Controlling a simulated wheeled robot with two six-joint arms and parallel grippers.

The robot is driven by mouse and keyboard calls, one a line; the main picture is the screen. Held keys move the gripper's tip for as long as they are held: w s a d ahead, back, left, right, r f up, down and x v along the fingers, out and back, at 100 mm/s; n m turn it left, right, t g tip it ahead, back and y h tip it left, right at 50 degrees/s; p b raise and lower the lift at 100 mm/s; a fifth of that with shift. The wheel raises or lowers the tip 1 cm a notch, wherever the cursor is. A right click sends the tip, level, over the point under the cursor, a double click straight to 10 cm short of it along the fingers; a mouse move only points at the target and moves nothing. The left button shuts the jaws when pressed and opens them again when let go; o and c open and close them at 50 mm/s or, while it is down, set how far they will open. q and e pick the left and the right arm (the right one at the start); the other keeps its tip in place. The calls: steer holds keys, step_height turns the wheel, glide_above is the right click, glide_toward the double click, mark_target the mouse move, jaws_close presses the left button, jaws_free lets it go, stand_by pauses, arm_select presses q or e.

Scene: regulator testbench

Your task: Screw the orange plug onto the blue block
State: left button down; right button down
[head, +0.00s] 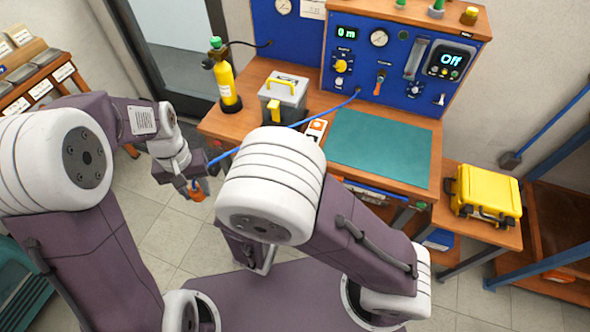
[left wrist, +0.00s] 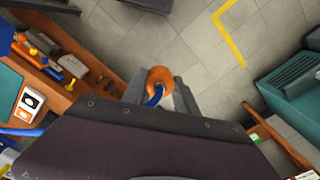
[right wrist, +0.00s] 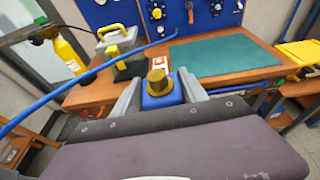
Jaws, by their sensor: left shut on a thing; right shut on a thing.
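The orange plug (left wrist: 160,76) is between the fingers of my left gripper (left wrist: 158,92), with a blue hose (left wrist: 154,97) coming out of it. In the head view the plug (head: 198,193) hangs under my left gripper (head: 190,189), over the floor left of the bench. My right gripper (right wrist: 160,98) is shut on the blue block (right wrist: 160,100), which has a brass round fitting (right wrist: 158,80) on top. The block is hidden behind my right arm in the head view. Plug and block are apart.
The blue hose (head: 305,122) runs from the blue panel (head: 400,75) across the bench. A green mat (head: 380,150), grey toolbox (head: 284,98) and yellow bottle (head: 225,80) are on the bench. A yellow case (head: 485,195) stands at right. Floor (head: 180,235) is open left of the bench.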

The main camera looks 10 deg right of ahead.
arm_select(q)
steer(key=d+r+m, duration=0.2)
steer(key=d+r, duration=0.2)
steer(key=d, duration=0.4)
steer(key=d+r+m, duration=0.2)
steer(key=d+r, duration=0.3)
steer(key=d, duration=0.3)
steer(key=s+d+r+m, duration=0.1)
steer(key=d+r+m, duration=0.2)
steer(key=d, duration=0.6)
step_height(320, 180, up, 2)
steer(key=shift+r, duration=0.1)
steer(key=shift+s+d, duration=0.15)
steer(key=shift+s, duration=0.1)
steer(key=shift+f, duration=2.05)
steer(key=shift+f, duration=0.85)
